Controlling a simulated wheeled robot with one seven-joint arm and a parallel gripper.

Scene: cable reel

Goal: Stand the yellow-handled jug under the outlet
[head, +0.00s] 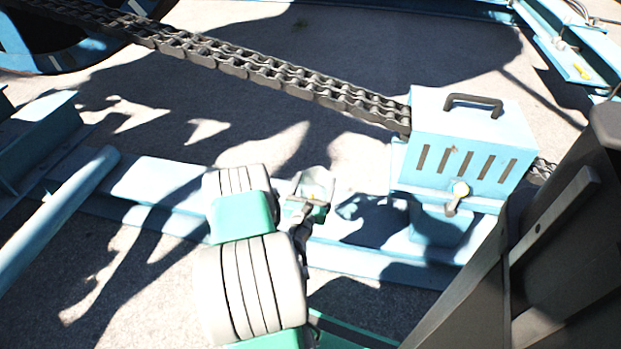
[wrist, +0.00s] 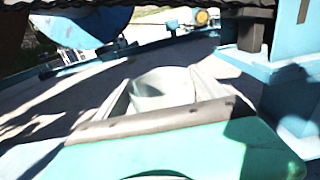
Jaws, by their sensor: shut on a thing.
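A pale, see-through jug (head: 316,183) is held in my gripper (head: 308,196) above the light-blue beam, near the middle of the head view. In the wrist view the jug (wrist: 163,88) shows as a clear, round-rimmed cup between the two fingers, which are shut on it. I cannot clearly make out its yellow handle. The outlet is a small tap (head: 453,206) with a yellowish top, on the front of a light-blue slotted box (head: 465,145). The jug is left of the tap and clearly apart from it.
A light-blue block (head: 436,228) stands below the tap, partly in shadow. A heavy chain (head: 270,73) runs into the box from the upper left. The light-blue beam (head: 150,183) crosses the scene under my gripper. Grey ground between chain and beam is open.

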